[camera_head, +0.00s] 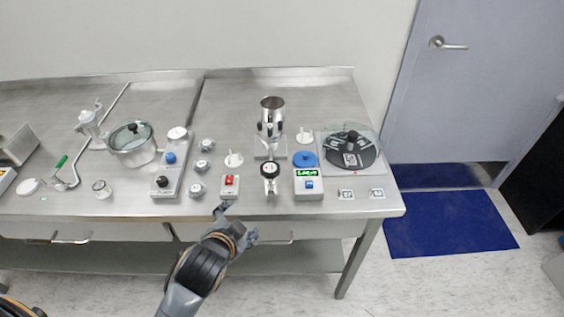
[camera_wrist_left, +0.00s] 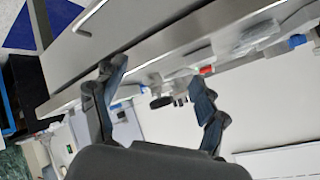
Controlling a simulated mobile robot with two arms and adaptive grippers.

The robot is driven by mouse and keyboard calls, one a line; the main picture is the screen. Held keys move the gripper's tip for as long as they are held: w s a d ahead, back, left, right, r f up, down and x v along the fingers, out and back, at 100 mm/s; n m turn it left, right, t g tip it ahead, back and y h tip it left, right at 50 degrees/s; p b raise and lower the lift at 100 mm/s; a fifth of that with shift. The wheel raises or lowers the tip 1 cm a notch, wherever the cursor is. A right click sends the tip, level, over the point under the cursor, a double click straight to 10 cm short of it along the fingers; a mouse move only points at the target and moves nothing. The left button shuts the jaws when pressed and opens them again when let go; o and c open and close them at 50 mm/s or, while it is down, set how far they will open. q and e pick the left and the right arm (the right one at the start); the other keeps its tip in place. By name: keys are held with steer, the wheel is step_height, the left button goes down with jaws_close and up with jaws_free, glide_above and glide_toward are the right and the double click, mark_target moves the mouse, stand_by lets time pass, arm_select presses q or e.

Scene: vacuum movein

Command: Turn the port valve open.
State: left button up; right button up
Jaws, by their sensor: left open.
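A grey block (camera_head: 181,179) stands on the steel table, left of the middle. It carries a gauge (camera_head: 178,133), a blue knob (camera_head: 170,158) and a black knob (camera_head: 162,181). I cannot tell for sure which knob is the port valve or how it is turned. My left gripper (camera_head: 238,222) is open and empty at the table's front edge, right of and nearer than the block. Its two spread fingers (camera_wrist_left: 158,75) also show in the left wrist view, with nothing between them. My right gripper is out of view.
A red switch box (camera_head: 230,186) stands just beyond my left gripper. A metal cup stand (camera_head: 272,110), a display box (camera_head: 308,187) and a lidded chamber (camera_head: 353,152) are right; a glass pot (camera_head: 133,146) is left.

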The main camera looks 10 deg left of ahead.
arm_select(q)
steer(key=w+d+r+m+t+h, duration=0.2)
steer(key=w+d+r+m+t, duration=0.3)
steer(key=r, duration=0.4)
steer(key=w+d+r+m+t+h, duration=0.2)
steer(key=w+d+r+m+t, duration=0.15)
steer(key=w+r+m, duration=0.45)
steer(key=d+r+m+h, duration=0.7)
steer(key=r+m+h, duration=0.2)
steer(key=m, duration=0.2)
steer(key=s+d+r+m+g+h, duration=0.15)
steer(key=d+m+g+h, duration=0.4)
steer(key=m, duration=0.65)
steer(key=s+d+f+m+g+h, duration=0.1)
steer(key=s+d+m+g+h, duration=0.2)
steer(key=d+m+g, duration=0.55)
steer(key=m+g+y, duration=0.5)
steer(key=m+y, duration=1.4)
steer(key=y, duration=0.2)
glide_above(270, 168)
step_height(270, 168, down, 8)
step_height(270, 168, down, 14)
steer(key=p, duration=0.3)
steer(key=shift+r, duration=0.25)
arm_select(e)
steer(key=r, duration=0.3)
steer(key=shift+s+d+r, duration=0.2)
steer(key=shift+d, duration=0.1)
